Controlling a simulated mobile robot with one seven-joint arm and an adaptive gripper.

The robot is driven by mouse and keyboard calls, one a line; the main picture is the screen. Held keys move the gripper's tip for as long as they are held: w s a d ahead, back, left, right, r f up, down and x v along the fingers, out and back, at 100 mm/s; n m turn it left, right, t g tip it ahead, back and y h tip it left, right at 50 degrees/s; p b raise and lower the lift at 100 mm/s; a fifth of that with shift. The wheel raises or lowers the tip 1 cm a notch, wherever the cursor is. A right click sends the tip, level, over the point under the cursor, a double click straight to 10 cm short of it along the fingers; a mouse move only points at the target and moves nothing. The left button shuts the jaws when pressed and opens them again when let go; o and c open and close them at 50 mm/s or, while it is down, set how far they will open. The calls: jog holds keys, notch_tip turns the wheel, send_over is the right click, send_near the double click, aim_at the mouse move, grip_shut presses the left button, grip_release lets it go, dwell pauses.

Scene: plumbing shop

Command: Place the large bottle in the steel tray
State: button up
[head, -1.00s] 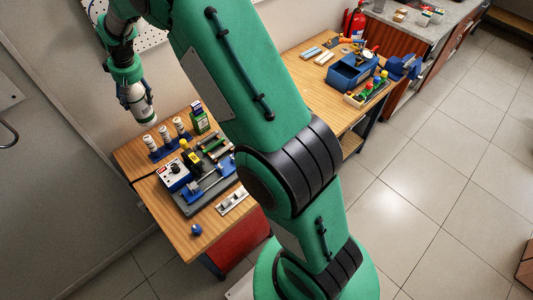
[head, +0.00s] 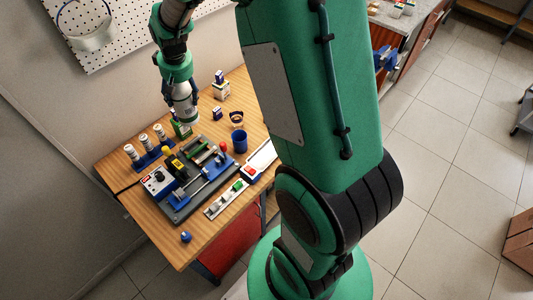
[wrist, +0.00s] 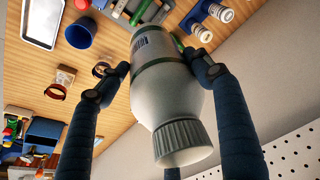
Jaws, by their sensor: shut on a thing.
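The large bottle (wrist: 165,95) is grey-white with a green band, a label and a ribbed grey cap. My gripper (wrist: 160,75) is shut on its body, one finger on each side, with the cap towards the wrist camera. In the head view the bottle (head: 183,101) hangs in my gripper (head: 182,107) above the back of the bench. The steel tray (wrist: 43,20) is a flat, bright rectangle at the upper left in the wrist view, apart from the bottle. In the head view the tray (head: 263,156) lies right of the bottle, partly hidden by my arm.
A blue cup (head: 240,141) stands between the bottle and the tray. A dark fixture plate with tools (head: 205,170) fills the bench middle. Several small white bottles (head: 145,143) stand in a blue rack at the left. A pegboard (head: 115,30) is on the wall behind.

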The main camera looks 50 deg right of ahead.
jog(key=s+d+m, duration=0.1)
jog(key=s+d, duration=0.1)
jog(key=s, duration=0.4)
jog(key=s+d+m, duration=0.1)
jog(key=s+d, duration=0.2)
jog(key=s, duration=0.3)
jog(key=s+d+f+m, duration=0.1)
jog(key=s+d, duration=0.2)
jog(key=s, duration=0.3)
jog(key=shift+s+h, duration=0.35)
jog(key=shift+h, duration=0.05)
jog(key=s+f+m, duration=0.2)
jog(key=s, duration=0.6)
jog(key=s+f+m, duration=0.2)
jog(key=s+f, duration=0.1)
jog(key=s, duration=0.6)
jog(key=shift+g+h, duration=0.4)
jog(key=f, duration=0.4)
jog(key=s+f, duration=0.1)
jog(key=f, duration=0.2)
jog(key=shift+d+b, duration=0.2)
jog(key=shift+b, duration=0.2)
jog(key=shift+w, duration=0.1)
